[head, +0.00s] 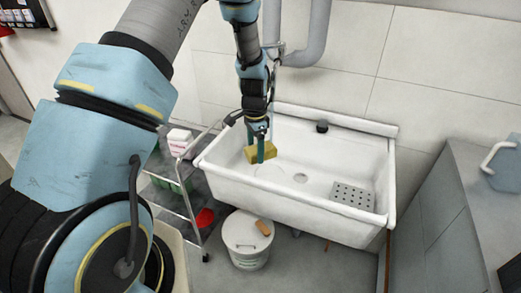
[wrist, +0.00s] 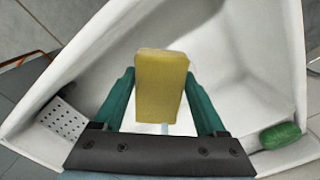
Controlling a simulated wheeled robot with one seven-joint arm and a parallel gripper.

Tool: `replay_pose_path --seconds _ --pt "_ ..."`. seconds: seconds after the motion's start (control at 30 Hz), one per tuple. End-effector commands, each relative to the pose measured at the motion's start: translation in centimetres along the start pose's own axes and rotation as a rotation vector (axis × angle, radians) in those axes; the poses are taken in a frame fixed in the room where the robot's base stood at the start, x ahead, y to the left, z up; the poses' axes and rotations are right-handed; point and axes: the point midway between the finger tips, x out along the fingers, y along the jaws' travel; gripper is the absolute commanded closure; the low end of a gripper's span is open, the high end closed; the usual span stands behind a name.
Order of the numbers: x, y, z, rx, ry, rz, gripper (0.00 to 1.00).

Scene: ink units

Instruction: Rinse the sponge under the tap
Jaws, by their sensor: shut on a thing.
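A yellow block-shaped sponge (head: 262,152) is held between the two teal fingers of my gripper (head: 261,147), over the left part of the white sink (head: 300,205). In the wrist view the sponge (wrist: 161,85) stands out between the fingers (wrist: 163,105), with the white basin around it. A small pale strip shows just below the sponge there; I cannot tell what it is. A metal fitting (head: 275,50) with a thin upright part is on the wall behind my gripper. The tap's spout is not clearly visible, and I cannot make out running water.
A green object (wrist: 281,135) sits at the sink's edge. A trolley (head: 185,185) stands left, a white bucket (head: 247,240) below, and a grey cabinet (head: 455,220) right.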

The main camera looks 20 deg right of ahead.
Motion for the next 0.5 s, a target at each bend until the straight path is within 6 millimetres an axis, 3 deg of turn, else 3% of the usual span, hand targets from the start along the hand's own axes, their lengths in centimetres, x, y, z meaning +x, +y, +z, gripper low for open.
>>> replay_pose_path --seconds 0.5 --pt "0.0 4.6 2.2 0.001 -0.001 0.002 0.71"
